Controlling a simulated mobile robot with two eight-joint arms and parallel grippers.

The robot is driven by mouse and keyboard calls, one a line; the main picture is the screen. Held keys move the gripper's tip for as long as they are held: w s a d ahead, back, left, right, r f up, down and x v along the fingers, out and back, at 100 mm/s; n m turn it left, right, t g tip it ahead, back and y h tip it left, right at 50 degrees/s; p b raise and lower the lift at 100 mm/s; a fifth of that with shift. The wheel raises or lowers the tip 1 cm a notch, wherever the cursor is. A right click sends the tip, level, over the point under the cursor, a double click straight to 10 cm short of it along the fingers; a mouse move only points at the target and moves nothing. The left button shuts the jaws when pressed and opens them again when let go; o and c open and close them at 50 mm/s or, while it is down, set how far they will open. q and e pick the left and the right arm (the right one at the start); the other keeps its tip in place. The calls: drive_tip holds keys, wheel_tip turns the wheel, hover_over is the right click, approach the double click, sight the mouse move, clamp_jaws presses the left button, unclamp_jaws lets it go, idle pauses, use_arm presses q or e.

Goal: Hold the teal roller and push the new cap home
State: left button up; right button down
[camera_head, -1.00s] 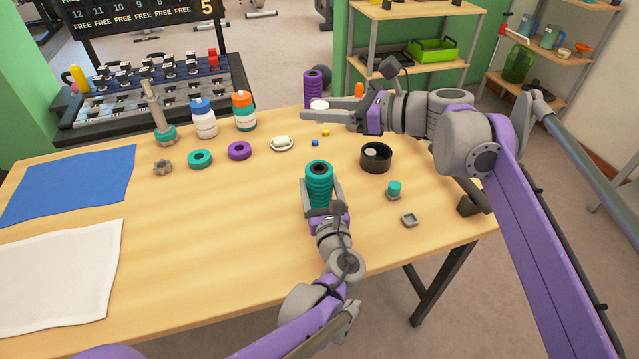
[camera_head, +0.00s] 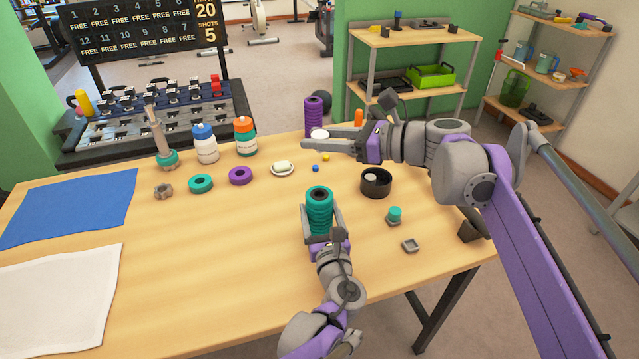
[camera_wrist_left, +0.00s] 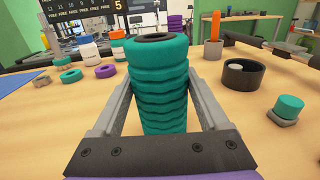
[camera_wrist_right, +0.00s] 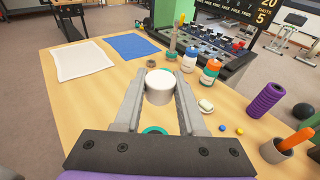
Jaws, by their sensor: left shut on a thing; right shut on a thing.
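The teal roller (camera_head: 320,206) is ribbed and upright, with a dark hole in its top. My left gripper (camera_head: 321,216) is shut around its sides; the roller also fills the left wrist view (camera_wrist_left: 160,85). Its lower end is hidden by the gripper. My right gripper (camera_head: 311,141) is shut on a white round cap-like piece (camera_wrist_right: 159,86), which also shows in the head view (camera_head: 320,134). It holds this piece beyond the roller, apart from it. A small teal piece (camera_head: 394,213) sits on a grey base on the right; I cannot tell whether it is a cap.
A dark round bowl (camera_head: 376,187) with a pale piece inside stands right of the roller. Teal (camera_head: 200,183) and purple (camera_head: 240,176) rings, a white dish (camera_head: 282,169) and bottles (camera_head: 245,140) lie farther back. A purple roller (camera_head: 314,113) stands behind.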

drive_tip(key=shift+n+g, duration=0.4)
drive_tip(key=shift+g, duration=0.1)
drive_tip(key=f, duration=0.5)
drive_tip(key=shift+w+a+f, duration=0.1)
drive_tip(key=shift+w+f, duration=0.1)
drive_tip(key=shift+f, duration=0.1)
drive_tip(key=shift+f, duration=0.1)
drive_tip(key=shift+f, duration=2.45)
drive_tip(key=shift+f, duration=0.8)
drive_tip(key=shift+c, duration=2)
unclamp_jaws()
drive_tip(key=v, duration=1.2)
